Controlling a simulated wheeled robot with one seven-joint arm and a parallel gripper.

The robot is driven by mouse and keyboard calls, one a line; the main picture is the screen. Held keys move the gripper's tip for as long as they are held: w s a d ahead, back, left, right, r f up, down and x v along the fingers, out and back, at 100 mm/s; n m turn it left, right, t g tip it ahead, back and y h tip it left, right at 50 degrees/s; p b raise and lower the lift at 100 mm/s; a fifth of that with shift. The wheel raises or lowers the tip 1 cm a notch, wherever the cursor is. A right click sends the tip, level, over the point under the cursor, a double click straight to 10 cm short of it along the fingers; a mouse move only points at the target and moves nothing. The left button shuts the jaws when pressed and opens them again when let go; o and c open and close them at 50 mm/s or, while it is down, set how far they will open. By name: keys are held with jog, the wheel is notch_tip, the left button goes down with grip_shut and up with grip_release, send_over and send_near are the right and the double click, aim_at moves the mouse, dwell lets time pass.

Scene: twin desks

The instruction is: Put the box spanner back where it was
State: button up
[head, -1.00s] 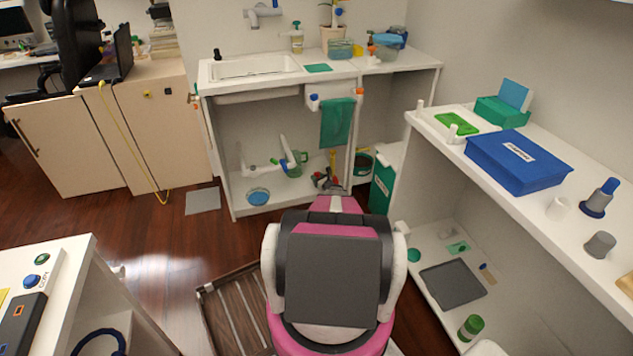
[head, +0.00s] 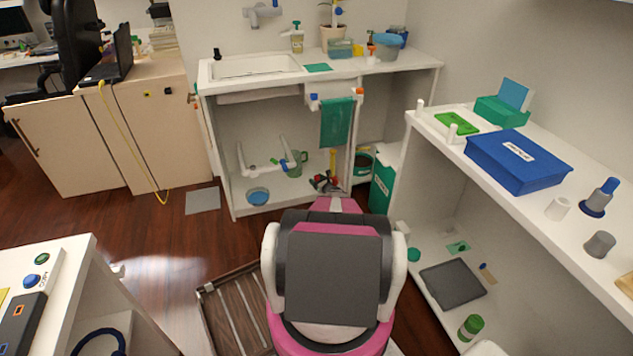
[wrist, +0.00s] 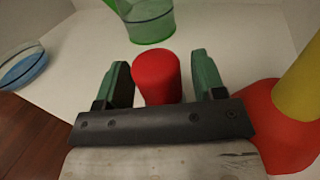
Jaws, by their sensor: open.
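A red cylinder (wrist: 157,78) stands between the two green fingertips of my gripper (wrist: 163,82) in the wrist view. It may be the box spanner, but its shape does not settle that. My gripper is open around it, with a gap at the right finger; contact at the left finger is unclear. In the head view my gripper (head: 323,183) is low in the open space under the sink counter, and small red parts show there. Whether one of them is the same cylinder cannot be told.
A red base with a yellow pole (wrist: 302,82) stands close on the right. A green clear jug (wrist: 150,22) is just beyond, and a bowl with blue contents (wrist: 22,68) lies left. White pipes (head: 262,167) stand under the sink. The shelf floor between jug and bowl is clear.

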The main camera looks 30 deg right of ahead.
jog(key=s+d, duration=0.2)
jog(key=s, duration=1)
jog(key=s+a+r+n+g+y, duration=0.15)
jog(key=a+r+n+g, duration=0.4)
jog(key=a, duration=0.75)
jog(key=s+a+r+n+g+y, duration=0.1)
jog(key=a+r+n+g+y, duration=0.15)
jog(key=a+r+n, duration=0.6)
jog(key=s+a+r+n+g+y, duration=0.3)
jog(key=a+r, duration=0.6)
jog(key=a, duration=0.7)
jog(key=s+a+r+n+g+h, duration=0.2)
jog(key=s+a+r+n+g, duration=0.1)
jog(key=s+a+r+n, duration=0.4)
jog(key=s+a+r+n+g+h, duration=0.25)
jog(key=s+a+r, duration=0.2)
jog(key=a, duration=0.35)
jog(key=s+a+r+n+h, duration=0.2)
jog(key=s+r+n, duration=0.2)
jog(key=s, duration=0.2)
jog(key=s+a+r+n+g+h, duration=0.1)
jog(key=s+a+r+n+h, duration=0.1)
jog(key=s, duration=0.5)
notch_tip(320, 180, up, 3)
jog(key=shift+f+n+h, duration=0.2)
jog(key=shift+n+h, duration=0.45)
jog(key=shift+n, duration=0.2)
jog(key=shift+a, duration=0.1)
jog(key=shift+c, duration=0.3)
